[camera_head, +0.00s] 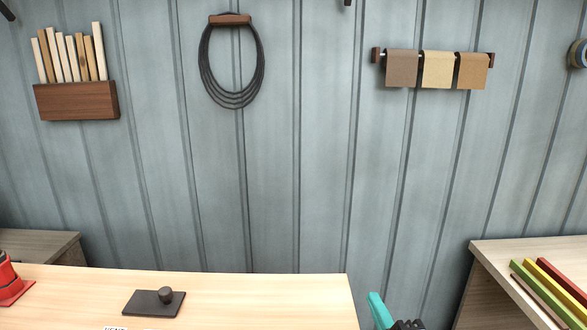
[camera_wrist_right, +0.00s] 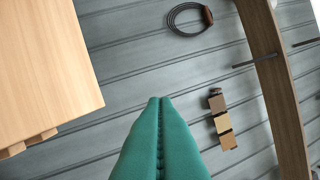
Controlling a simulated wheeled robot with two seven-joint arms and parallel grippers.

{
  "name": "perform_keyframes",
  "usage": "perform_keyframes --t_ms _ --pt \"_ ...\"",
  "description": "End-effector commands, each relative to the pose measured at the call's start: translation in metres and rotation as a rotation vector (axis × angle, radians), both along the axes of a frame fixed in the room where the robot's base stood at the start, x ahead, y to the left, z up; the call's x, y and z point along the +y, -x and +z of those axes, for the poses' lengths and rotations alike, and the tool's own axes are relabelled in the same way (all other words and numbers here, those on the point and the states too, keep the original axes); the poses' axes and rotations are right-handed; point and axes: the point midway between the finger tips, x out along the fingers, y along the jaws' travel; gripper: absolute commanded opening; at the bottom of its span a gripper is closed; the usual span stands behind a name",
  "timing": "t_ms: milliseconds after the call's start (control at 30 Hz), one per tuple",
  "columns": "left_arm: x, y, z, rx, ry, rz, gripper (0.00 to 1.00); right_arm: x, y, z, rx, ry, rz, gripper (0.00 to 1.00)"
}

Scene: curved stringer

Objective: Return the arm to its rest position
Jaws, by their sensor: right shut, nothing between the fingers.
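My right gripper (camera_head: 378,308) shows at the bottom edge of the head view, just right of the light wooden table (camera_head: 250,300). Only one teal finger and some dark parts of it are in the picture. In the right wrist view its two teal fingers (camera_wrist_right: 160,102) lie together, shut and empty, with the grey panelled wall behind them. My left gripper and arm are not in view.
A dark plate with a knob (camera_head: 155,301) and a red object (camera_head: 9,280) are on the table. A side bench (camera_head: 490,262) at right holds coloured strips (camera_head: 550,285). A long curved wooden piece (camera_wrist_right: 272,75) crosses the right wrist view.

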Motion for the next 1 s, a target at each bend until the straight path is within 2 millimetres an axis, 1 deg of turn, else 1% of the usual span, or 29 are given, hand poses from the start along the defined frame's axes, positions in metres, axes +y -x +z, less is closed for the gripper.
perform_keyframes --t_ms 33,67,100,167,200,267,300,367,400,500,567,600,767,800,967,1000 --pt "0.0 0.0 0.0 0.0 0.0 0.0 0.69 -0.019 0.011 -0.032 0.161 -0.147 -0.079 0.0" --pt "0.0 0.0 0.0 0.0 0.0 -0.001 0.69 -0.03 0.019 -0.051 0.256 -0.228 -0.129 0.0" --pt "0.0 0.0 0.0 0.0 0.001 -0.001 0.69 -0.042 0.032 -0.076 0.378 -0.329 -0.193 0.0" --pt "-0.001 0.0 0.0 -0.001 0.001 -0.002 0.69 -0.055 0.056 -0.112 0.548 -0.459 -0.279 0.0" --pt "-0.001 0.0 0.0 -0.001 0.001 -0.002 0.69 -0.06 0.072 -0.131 0.647 -0.531 -0.331 0.0" --pt "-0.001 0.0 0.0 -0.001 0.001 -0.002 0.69 -0.065 0.097 -0.156 0.78 -0.619 -0.4 0.0" --pt "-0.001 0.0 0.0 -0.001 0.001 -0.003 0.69 -0.067 0.113 -0.17 0.855 -0.665 -0.439 0.0" --pt "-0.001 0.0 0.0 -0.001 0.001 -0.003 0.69 -0.067 0.135 -0.186 0.955 -0.724 -0.491 0.0" --pt "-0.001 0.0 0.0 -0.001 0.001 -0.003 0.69 -0.068 0.149 -0.195 1.016 -0.757 -0.523 0.0" --pt "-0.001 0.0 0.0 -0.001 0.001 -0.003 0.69 -0.066 0.182 -0.212 1.152 -0.827 -0.594 0.0" --pt "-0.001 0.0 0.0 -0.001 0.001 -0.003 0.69 -0.065 0.202 -0.22 1.225 -0.861 -0.633 0.0" --pt "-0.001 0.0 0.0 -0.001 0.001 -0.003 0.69 -0.063 0.215 -0.224 1.273 -0.881 -0.659 0.0" --pt "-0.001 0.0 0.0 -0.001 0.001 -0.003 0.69 -0.057 0.262 -0.236 1.45 -0.95 -0.754 0.0" --pt "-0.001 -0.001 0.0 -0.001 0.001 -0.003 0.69 -0.057 0.254 -0.25 1.444 -0.942 -0.751 0.0" --pt "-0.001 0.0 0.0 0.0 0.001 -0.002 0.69 -0.056 0.244 -0.292 1.455 -0.932 -0.757 0.0" --pt "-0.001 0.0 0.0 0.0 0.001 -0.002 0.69 -0.055 0.243 -0.304 1.46 -0.929 -0.761 0.0"
